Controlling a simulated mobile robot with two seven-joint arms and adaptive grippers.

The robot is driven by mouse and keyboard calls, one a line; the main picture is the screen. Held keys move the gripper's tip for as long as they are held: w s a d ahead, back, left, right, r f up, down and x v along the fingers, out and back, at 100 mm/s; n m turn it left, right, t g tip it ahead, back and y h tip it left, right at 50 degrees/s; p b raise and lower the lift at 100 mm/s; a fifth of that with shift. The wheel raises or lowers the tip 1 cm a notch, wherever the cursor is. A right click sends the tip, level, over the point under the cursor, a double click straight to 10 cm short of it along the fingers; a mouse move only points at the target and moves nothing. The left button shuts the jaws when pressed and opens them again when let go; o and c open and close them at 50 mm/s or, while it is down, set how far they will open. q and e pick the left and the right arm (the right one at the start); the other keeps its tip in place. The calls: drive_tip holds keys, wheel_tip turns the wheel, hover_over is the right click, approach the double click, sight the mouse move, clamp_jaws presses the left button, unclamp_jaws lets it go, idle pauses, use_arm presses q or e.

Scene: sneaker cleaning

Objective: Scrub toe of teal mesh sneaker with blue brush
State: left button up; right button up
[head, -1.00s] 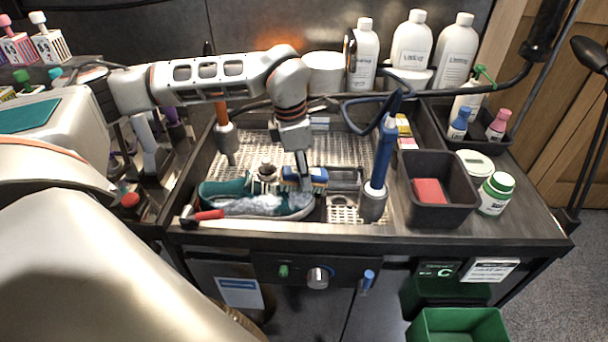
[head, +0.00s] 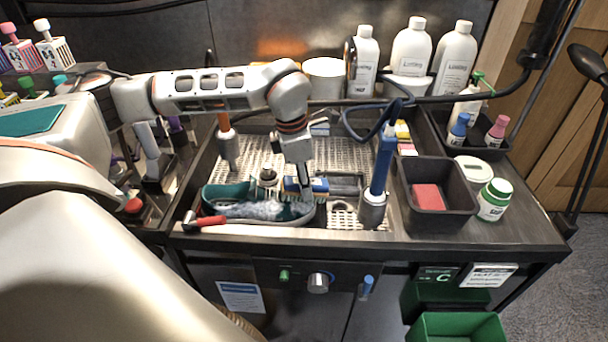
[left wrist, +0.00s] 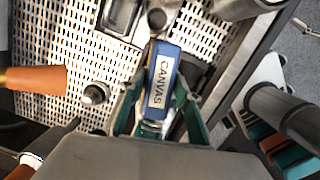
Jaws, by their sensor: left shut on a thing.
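The teal mesh sneaker (head: 232,196) lies lengthwise in the wash station, with whitish suds along its near side. My left gripper (head: 303,177) is shut on the blue brush (head: 293,185) and holds it at the sneaker's right end. The bristles point down there; I cannot tell whether they touch the shoe. In the left wrist view, the brush (left wrist: 163,70) has a "CANVAS" label and sits between the fingers of my left gripper (left wrist: 160,92). The brush and gripper hide part of the sneaker. My right gripper is not in view.
A red-handled tool (head: 206,221) lies at the sneaker's left front. A grey knob (head: 267,177) stands behind the shoe. A blue-handled post (head: 381,165) stands close to the right. A dark bin with a red block (head: 428,197) is farther right. White bottles (head: 411,50) line the back.

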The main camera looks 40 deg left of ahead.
use_arm(q)
drive_tip(key=shift+s+d+f, duration=0.2)
drive_tip(key=shift+s+f, duration=0.05)
drive_tip(key=shift+s, duration=0.3)
drive_tip(key=r, duration=0.1)
drive_tip(key=r+p, duration=0.2)
drive_tip(key=shift+w+d, duration=0.2)
drive_tip(key=shift+w, duration=0.05)
drive_tip(key=r, duration=0.1)
drive_tip(key=r+p, duration=0.1)
drive_tip(key=p, duration=0.1)
drive_tip(key=shift+w+d+r, duration=0.3)
drive_tip(key=shift+w+r, duration=0.05)
drive_tip(key=shift+r, duration=0.2)
drive_tip(key=shift+w+d+r, duration=0.15)
drive_tip(key=shift+r, duration=0.6)
drive_tip(key=shift+w+d+r, duration=0.1)
drive_tip(key=shift+d+r, duration=0.05)
drive_tip(key=shift+r, duration=0.55)
